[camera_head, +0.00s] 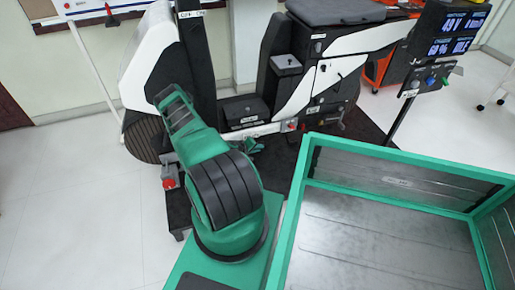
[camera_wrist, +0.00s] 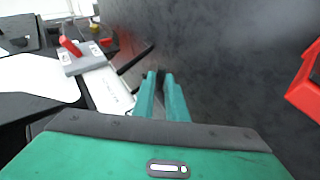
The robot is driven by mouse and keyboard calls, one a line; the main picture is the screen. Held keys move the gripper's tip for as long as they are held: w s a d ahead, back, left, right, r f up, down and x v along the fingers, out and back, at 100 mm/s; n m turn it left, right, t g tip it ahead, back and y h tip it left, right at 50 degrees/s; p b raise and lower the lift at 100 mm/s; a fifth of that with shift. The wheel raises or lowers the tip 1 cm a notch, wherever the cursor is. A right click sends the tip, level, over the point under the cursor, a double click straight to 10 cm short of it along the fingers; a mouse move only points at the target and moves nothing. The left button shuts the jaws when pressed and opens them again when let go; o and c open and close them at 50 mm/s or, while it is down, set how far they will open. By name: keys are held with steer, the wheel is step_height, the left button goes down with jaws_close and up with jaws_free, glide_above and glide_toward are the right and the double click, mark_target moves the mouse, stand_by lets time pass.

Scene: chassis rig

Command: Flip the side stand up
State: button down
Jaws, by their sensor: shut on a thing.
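The white and black scooter (camera_head: 320,75) stands on a dark mat, seen from its side. My gripper (camera_wrist: 160,80) shows two green fingers close together, low beside the scooter's underside. In the head view my gripper (camera_head: 252,146) is small and partly behind my arm. A thin dark rod (camera_wrist: 134,60), which looks like the side stand, slants just beyond the fingertips from the scooter's lower edge. My gripper is shut on the side stand, though the contact itself is hard to see. In the head view I cannot make out the stand clearly.
A red lever (camera_wrist: 70,45) sits on a grey block close to the fingers. A red bracket (camera_wrist: 307,82) stands at the right. A green-rimmed metal tray (camera_head: 400,157) fills the front right. A display post (camera_head: 403,118) stands behind it. White floor is clear at the left.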

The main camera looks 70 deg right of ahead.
steer(key=shift+w+a+f, duration=0.1)
steer(key=shift+w+f, duration=0.1)
steer(key=shift+w, duration=0.6)
steer(key=c, duration=1.8)
jaws_free()
steer(key=shift+o, duration=0.2)
steer(key=shift+s, duration=0.4)
steer(key=shift+r, duration=0.15)
steer(key=v, duration=1)
steer(key=shift+w+a+r, duration=0.15)
steer(key=shift+a, duration=0.15)
